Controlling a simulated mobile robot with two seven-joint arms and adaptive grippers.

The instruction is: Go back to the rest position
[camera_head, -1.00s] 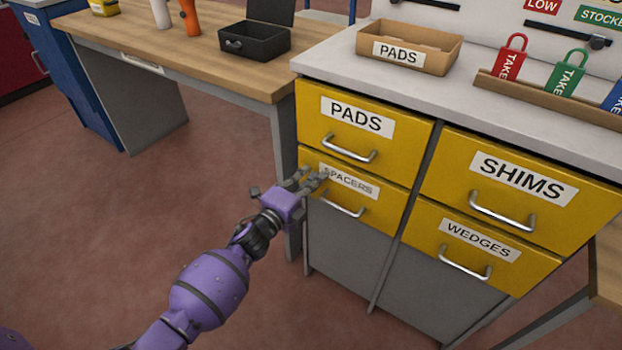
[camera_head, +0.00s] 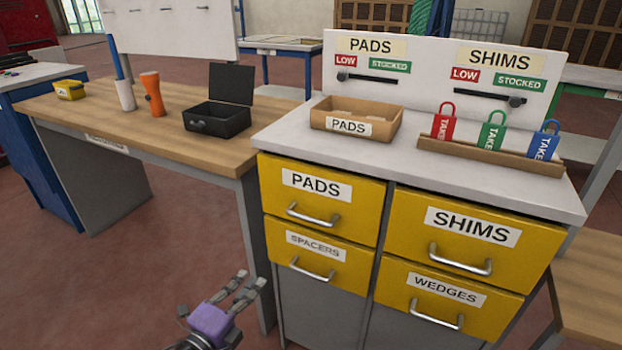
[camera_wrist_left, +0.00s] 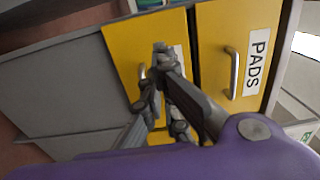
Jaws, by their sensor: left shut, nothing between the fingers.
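My left gripper (camera_head: 241,291) is purple with grey fingers. It is low in the head view, in front of and left of the yellow drawer cabinet, beside the SPACERS drawer (camera_head: 335,249). Its fingers are shut and empty. In the left wrist view the shut fingers (camera_wrist_left: 158,75) appear in front of a yellow drawer front (camera_wrist_left: 124,40), apart from its handle as far as I can tell. The PADS drawer (camera_wrist_left: 222,22) shows beside it. My right gripper is in no view.
All drawers look shut, including SHIMS (camera_head: 465,250) and WEDGES (camera_head: 470,312). A cardboard PADS box (camera_head: 385,127) and several coloured tags stand on the white top. A wooden bench (camera_head: 195,145) holds a black box (camera_head: 217,121) and an orange bottle (camera_head: 153,94). Floor at left is clear.

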